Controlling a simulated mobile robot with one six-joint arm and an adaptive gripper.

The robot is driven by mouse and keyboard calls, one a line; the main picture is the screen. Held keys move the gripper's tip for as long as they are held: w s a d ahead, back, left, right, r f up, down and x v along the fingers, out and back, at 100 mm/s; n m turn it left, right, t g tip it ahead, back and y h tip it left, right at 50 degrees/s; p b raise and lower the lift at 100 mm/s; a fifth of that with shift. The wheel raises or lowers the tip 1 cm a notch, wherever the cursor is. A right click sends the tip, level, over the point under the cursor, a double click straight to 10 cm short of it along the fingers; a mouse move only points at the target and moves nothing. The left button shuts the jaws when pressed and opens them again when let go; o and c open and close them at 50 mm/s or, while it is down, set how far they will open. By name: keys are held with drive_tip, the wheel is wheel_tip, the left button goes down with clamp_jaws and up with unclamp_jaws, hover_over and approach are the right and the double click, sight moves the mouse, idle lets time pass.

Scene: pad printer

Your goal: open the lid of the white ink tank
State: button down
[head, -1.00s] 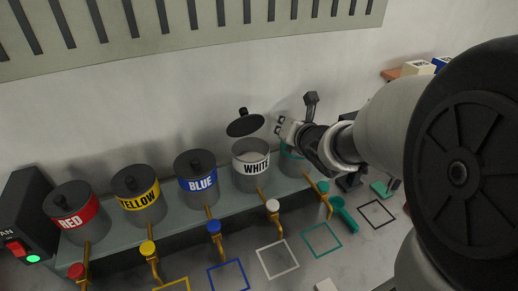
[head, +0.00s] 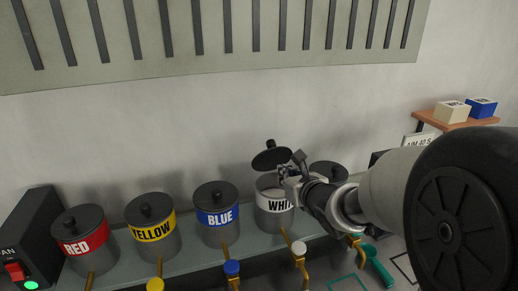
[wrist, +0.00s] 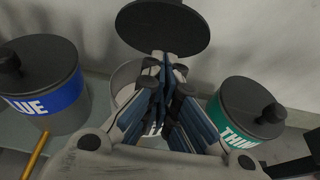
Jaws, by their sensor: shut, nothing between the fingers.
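The white ink tank (head: 272,206) is a grey can with a white label, standing on the shelf between the blue tank and the thinner tank. Its dark lid (head: 271,160) is swung up and tilted above the rim at the back, and the tank's mouth shows below it. The raised lid also shows in the wrist view (wrist: 165,24). My gripper (head: 284,173) is shut and empty. It is at the tank's mouth, just in front of and to the right of the lid. Whether the fingers touch the lid I cannot tell. My gripper hides part of the tank in the wrist view.
The blue tank (head: 217,217) stands to the left and the thinner tank (wrist: 243,115) to the right, both with lids down. Yellow (head: 154,228) and red (head: 85,242) tanks stand further left. Taps line the shelf front. A slotted panel (head: 210,28) is on the wall.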

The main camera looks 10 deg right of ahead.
sight(276, 153)
drive_tip(key=shift+w+a+r, duration=0.15)
drive_tip(key=shift+w+r, duration=0.35)
drive_tip(key=shift+w, duration=0.25)
drive_tip(key=shift+w+a+r, duration=0.15)
drive_tip(key=shift+w+r, duration=0.3)
drive_tip(key=shift+w, duration=0.3)
drive_tip(key=p, duration=0.1)
drive_tip(key=r+p, duration=0.1)
drive_tip(key=p, duration=0.1)
drive_tip(key=shift+w+a+r+g, duration=0.15)
drive_tip(key=shift+w+r+g, duration=0.1)
drive_tip(key=shift+w+g, duration=0.15)
drive_tip(key=shift+w+r+g+p, duration=0.15)
drive_tip(key=shift+g+p, duration=0.15)
drive_tip(key=shift+p, duration=0.65)
drive_tip(key=w+g+p, duration=0.1)
drive_tip(key=p, duration=0.3)
drive_tip(key=shift+a+r+h, duration=0.1)
drive_tip(key=shift+r+h, duration=0.2)
drive_tip(key=shift+r, duration=0.05)
drive_tip(key=shift+w+g+p, duration=0.2)
drive_tip(key=shift+g+p, duration=0.1)
drive_tip(key=shift+p, duration=0.8)
drive_tip(key=shift+f, duration=0.2)
